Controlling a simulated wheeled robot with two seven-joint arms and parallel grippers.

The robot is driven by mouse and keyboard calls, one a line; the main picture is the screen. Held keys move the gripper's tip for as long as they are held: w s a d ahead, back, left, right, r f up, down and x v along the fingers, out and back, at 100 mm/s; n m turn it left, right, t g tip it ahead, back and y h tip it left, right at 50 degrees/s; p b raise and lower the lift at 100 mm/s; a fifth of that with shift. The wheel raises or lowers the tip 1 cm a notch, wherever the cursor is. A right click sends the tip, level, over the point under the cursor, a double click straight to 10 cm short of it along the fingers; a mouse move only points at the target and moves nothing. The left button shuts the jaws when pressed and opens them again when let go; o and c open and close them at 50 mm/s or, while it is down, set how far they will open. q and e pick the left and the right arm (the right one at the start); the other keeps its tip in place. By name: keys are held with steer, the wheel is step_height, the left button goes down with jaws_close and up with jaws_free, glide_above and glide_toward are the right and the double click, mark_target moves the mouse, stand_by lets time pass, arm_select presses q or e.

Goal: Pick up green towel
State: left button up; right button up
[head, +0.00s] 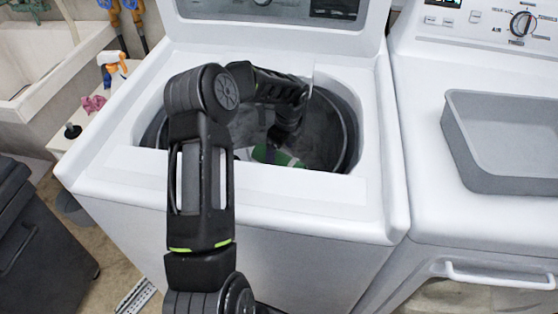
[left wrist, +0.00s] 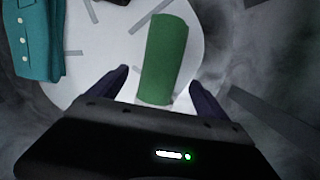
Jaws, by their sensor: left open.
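The green towel (left wrist: 165,58) lies inside the washer drum, on its pale bottom, as a narrow green strip in the left wrist view. In the head view a green patch of it (head: 272,156) shows low in the tub opening, partly hidden by my arm. My left gripper (left wrist: 158,88) is open, one finger on each side of the towel's near end, and empty. In the head view my left arm reaches down into the top-loading washer (head: 300,205), and the fingertips are not clear there. I cannot tell how far the fingers are above the towel. My right gripper is not seen.
A teal garment with buttons (left wrist: 34,40) lies at the left of the drum bottom. The drum wall and washer rim surround my arm closely. A grey bin (head: 510,150) sits on the machine at right. A sink (head: 45,60) and a dark bin (head: 38,235) are at left.

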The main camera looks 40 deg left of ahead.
mark_target(280, 155)
arm_select(q)
steer(key=f, duration=0.4)
steer(key=shift+a+f, duration=0.25)
steer(key=shift+f, duration=0.05)
steer(key=shift+c, duration=0.5)
steer(key=shift+r, duration=0.1)
steer(key=c, duration=1.7)
